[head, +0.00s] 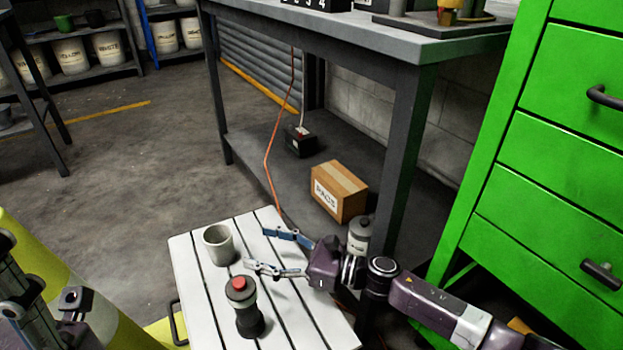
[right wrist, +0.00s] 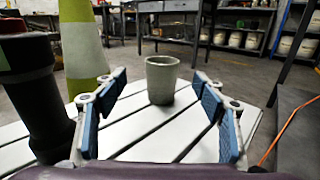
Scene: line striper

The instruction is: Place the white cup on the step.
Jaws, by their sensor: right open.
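The white cup (head: 219,245), greyish and empty-looking, stands upright on a white slatted top (head: 196,291). In the right wrist view the cup (right wrist: 161,79) is beyond the fingertips, roughly between them and apart from both. My right gripper (head: 266,250) is open and empty, reaching in from the right just above the slats; its blue-padded fingers also show in the right wrist view (right wrist: 162,95). I cannot tell for sure which surface is the step; a yellow surface (head: 165,332) shows partly below the slatted top's front left edge. My left gripper is not clearly in view.
A yellow cone (right wrist: 81,48) with a white band is at the left. A grey workbench (head: 425,47), cardboard box (head: 340,191) and green cabinet (head: 546,165) stand behind and right. The floor at left is open.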

